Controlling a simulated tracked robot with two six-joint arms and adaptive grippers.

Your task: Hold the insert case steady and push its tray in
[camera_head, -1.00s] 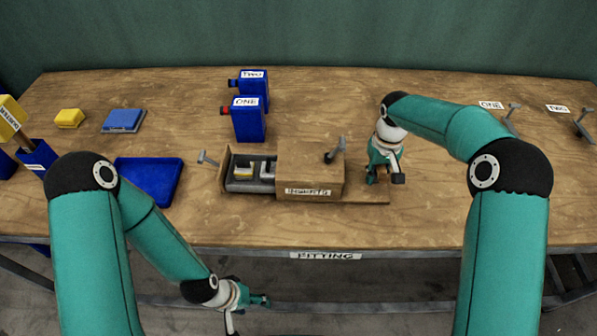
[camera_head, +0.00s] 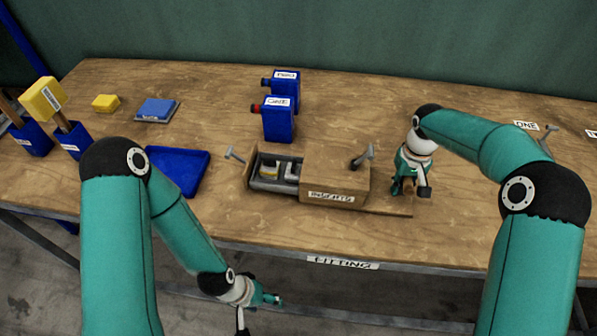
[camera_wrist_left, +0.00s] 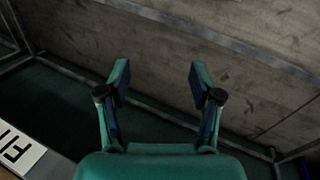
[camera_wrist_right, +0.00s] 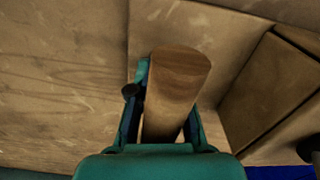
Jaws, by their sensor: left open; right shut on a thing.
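The insert case is a wooden box with an INSERTS label (camera_head: 335,180) on the bench. My left gripper (camera_head: 268,302) is open and empty, low in front of the bench edge.
Blue bottles (camera_head: 278,122) stand behind the case. An empty blue tray (camera_head: 178,172) lies to its left. A second grey T-shaped handle (camera_head: 362,156) stands by the box's right end. The bench front edge (camera_head: 290,257) lies between my left gripper and the case.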

